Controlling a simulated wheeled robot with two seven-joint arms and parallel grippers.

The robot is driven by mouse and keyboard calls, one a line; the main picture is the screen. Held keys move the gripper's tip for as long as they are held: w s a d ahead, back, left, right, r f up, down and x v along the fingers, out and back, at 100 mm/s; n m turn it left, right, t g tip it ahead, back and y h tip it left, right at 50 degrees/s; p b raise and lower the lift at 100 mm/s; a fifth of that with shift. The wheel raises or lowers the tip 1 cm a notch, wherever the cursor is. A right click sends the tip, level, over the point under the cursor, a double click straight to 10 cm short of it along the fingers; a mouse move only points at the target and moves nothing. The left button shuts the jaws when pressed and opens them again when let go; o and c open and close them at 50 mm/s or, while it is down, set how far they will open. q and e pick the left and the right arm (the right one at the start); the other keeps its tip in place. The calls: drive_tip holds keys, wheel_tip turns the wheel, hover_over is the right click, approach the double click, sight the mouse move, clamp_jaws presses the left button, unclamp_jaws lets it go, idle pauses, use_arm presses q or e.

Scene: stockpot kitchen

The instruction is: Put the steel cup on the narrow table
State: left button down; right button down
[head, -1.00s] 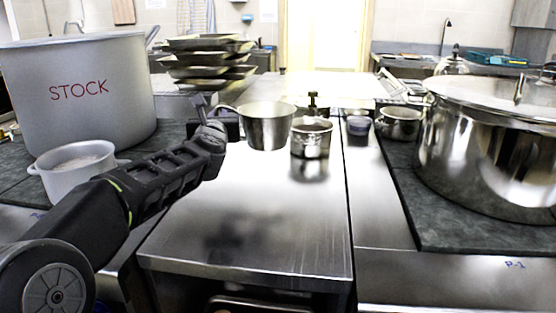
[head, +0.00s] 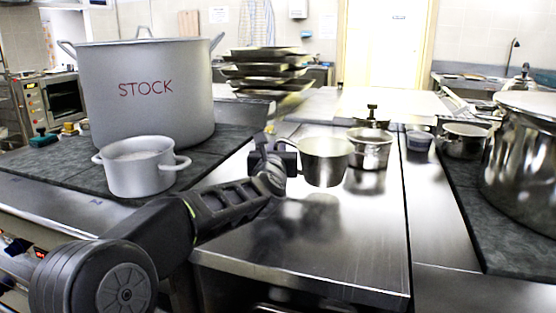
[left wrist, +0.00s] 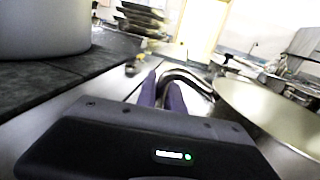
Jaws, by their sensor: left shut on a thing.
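The steel cup (head: 325,163) is upright in the head view, over the shiny steel table (head: 330,250) in the middle. My left gripper (head: 288,160) is at its left side, shut on its handle. A blurred reflection lies on the table below the cup, and the cup seems to be held a little above the surface. In the left wrist view the fingers (left wrist: 165,93) close on the curved handle (left wrist: 187,74), and the cup's wide rim (left wrist: 268,112) shows at the right. My right gripper is not in view.
A smaller steel pot (head: 370,150) stands just right of the cup. A big STOCK pot (head: 145,95) and a white two-handled pot (head: 140,168) stand at left. Stacked trays (head: 265,72) are behind. A large steel pot (head: 520,165) is at right. The table's front is clear.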

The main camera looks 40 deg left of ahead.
use_arm(q)
drive_tip(key=shift+f, duration=1.1)
drive_tip(key=shift+f+b, duration=0.2)
drive_tip(key=shift+b, duration=0.25)
drive_tip(key=c, duration=1.5)
unclamp_jaws()
drive_tip(key=shift+o, duration=0.2)
drive_tip(key=shift+r, duration=0.15)
drive_tip(key=shift+s+d+p, duration=0.1)
drive_tip(key=shift+p, duration=0.2)
drive_tip(key=v, duration=1.1)
drive_tip(key=shift+s+d, duration=0.15)
drive_tip(key=shift+s, duration=0.2)
